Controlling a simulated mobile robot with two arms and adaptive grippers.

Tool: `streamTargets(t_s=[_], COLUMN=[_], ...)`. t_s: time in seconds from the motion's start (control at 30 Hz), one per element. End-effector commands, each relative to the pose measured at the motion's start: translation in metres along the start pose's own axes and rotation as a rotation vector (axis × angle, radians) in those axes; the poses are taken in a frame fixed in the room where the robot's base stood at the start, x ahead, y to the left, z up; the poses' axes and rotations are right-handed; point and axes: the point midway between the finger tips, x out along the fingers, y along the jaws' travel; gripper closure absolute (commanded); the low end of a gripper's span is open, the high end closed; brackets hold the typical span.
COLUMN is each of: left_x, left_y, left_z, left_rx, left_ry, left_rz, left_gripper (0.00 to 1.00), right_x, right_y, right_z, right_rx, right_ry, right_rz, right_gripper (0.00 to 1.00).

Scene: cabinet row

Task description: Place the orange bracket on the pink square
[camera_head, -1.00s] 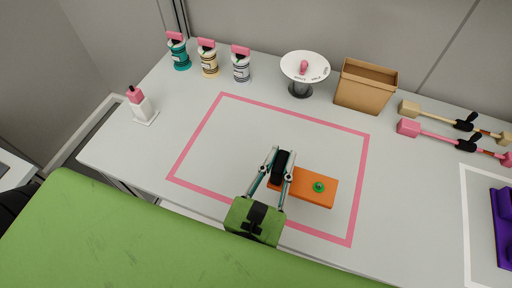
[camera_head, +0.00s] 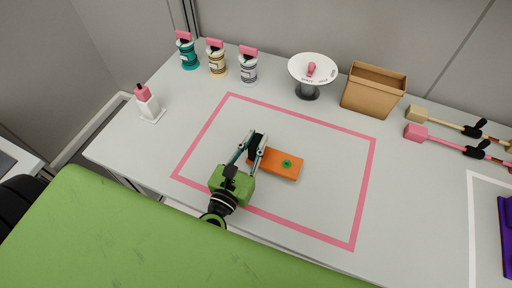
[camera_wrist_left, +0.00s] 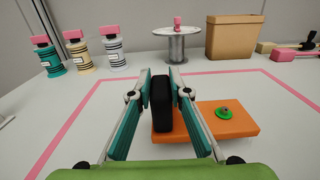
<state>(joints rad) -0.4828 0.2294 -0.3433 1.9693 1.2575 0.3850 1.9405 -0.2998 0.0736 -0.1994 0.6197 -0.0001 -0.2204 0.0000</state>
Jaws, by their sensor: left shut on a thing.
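The orange bracket (camera_head: 281,165) is a flat orange plate with a green knob on top and a black upright block at its left end. My left gripper (camera_head: 257,145) is shut on the bracket's black block. In the left wrist view the fingers (camera_wrist_left: 161,102) stand on both sides of the black block, with the orange plate (camera_wrist_left: 240,124) reaching right. Whether the plate rests on the table or hangs just above it I cannot tell. My right gripper is not in view.
Three pink-topped jars (camera_head: 217,60), a white pedestal dish (camera_head: 310,70) and a brown bin (camera_head: 374,90) stand along the back. A pink-capped bottle (camera_head: 148,104) stands at left. Long-handled tools (camera_head: 452,139) and a purple object (camera_head: 505,230) are at right. The square's right half is clear.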

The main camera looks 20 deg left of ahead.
Motion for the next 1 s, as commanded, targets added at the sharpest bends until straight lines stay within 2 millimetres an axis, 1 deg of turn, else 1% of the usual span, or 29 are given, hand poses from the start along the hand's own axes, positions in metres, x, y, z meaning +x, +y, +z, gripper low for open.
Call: streamTargets(t_s=[0.03,0.13,0.43,0.57,0.6,0.63,1.0], left_x=[0.000,0.000,-0.001,-0.001,-0.002,-0.002,-0.002], left_y=[-0.002,-0.002,-0.002,-0.002,-0.002,-0.002,-0.002], left_z=[-0.011,-0.021,-0.023,-0.027,-0.027,-0.027,-0.025], left_rx=[-0.001,0.000,-0.003,-0.003,-0.002,-0.002,-0.002], left_ry=[0.001,-0.001,-0.002,-0.002,0.002,0.002,0.002], left_rz=[-0.003,-0.003,-0.002,-0.002,-0.003,-0.003,-0.003], left_gripper=[1.00,1.00,1.00,1.00,0.72,0.66,0.66], right_x=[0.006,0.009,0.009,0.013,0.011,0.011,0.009], right_y=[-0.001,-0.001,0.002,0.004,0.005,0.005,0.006], right_z=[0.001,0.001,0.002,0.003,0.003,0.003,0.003], right_rx=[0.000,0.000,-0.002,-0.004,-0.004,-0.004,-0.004], right_ry=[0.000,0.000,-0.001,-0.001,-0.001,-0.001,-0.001], right_rz=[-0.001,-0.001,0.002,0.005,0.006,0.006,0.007], right_gripper=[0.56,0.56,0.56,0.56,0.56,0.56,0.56])
